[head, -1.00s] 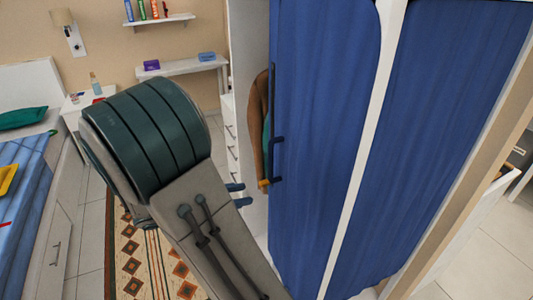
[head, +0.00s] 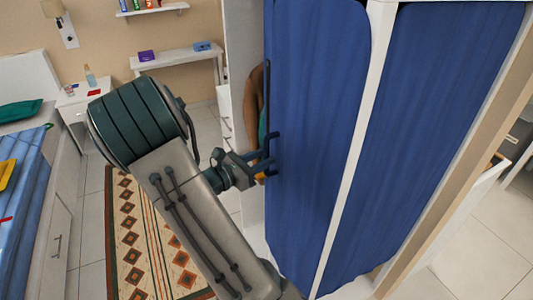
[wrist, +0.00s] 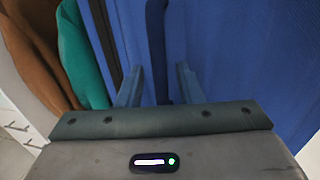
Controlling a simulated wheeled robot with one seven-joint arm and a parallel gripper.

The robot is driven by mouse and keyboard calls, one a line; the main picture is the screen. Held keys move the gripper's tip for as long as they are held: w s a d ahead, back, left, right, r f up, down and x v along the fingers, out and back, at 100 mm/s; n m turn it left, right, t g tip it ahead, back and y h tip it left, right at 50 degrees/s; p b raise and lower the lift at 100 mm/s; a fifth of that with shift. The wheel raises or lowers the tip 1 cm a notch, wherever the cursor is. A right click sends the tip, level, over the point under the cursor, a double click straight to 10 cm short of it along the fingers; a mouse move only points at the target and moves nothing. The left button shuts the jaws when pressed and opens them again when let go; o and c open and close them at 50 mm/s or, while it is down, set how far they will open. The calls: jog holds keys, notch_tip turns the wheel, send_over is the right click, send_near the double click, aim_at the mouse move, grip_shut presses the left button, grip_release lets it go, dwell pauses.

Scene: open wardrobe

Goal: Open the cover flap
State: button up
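The blue cover flap (head: 320,120) hangs on the white-framed wardrobe, with its left edge beside a dark gap. A dark blue upright handle (head: 267,95) is on that left edge; in the wrist view a dark bar (wrist: 157,45) of it runs between my fingers. My gripper (head: 267,155) is at the lower part of the handle in the head view. In the wrist view my gripper (wrist: 158,88) has its two fingers apart, one on each side of the bar, with gaps visible. The exact depth of the bar between the fingers is hard to tell.
Brown and teal clothes (wrist: 80,55) hang inside, left of the flap. A second blue panel (head: 440,130) is right of the white post (head: 360,140). A bed (head: 25,210) and patterned rug (head: 130,240) lie left; a white shelf table (head: 180,60) stands behind.

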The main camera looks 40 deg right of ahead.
jog(key=shift+d, duration=1)
grip_shut()
jog(key=shift+a, duration=0.1)
